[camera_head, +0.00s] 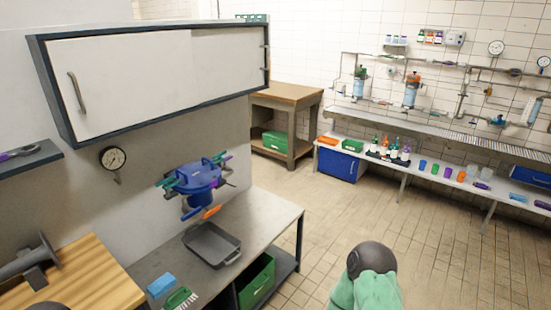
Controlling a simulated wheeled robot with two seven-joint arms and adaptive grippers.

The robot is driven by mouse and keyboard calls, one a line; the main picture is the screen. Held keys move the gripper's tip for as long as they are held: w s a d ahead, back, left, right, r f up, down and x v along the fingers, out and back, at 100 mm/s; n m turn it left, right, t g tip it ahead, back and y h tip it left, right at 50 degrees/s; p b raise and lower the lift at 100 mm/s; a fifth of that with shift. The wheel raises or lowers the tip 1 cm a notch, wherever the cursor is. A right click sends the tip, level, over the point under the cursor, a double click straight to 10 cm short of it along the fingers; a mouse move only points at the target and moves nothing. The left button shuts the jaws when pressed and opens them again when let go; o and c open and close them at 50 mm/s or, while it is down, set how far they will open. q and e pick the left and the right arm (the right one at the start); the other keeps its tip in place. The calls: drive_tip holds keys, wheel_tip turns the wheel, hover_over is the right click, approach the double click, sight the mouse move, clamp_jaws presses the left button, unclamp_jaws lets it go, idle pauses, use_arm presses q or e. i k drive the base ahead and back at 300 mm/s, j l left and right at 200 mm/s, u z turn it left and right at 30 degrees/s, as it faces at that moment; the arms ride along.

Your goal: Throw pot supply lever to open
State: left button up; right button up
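A blue pot (198,176) is mounted at the wall above the grey counter. Neither of my grippers shows. A green and black part of my own arm is at the bottom, well to the right of the pot and apart from it.
A grey tray (228,257) lies on the counter (262,212) below the pot. A blue sponge (161,285) and a green brush (181,299) lie at its near end. A wall cabinet (150,75) overhangs the pot. A gauge (113,158) is left of it. The tiled floor (335,225) is clear.

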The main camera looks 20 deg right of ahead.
sight(228, 157)
drive_tip(key=i+l+u, duration=0.3)
drive_tip(key=u, duration=0.15)
drive_tip(key=i+l+u, duration=0.2)
drive_tip(key=l+u, duration=0.3)
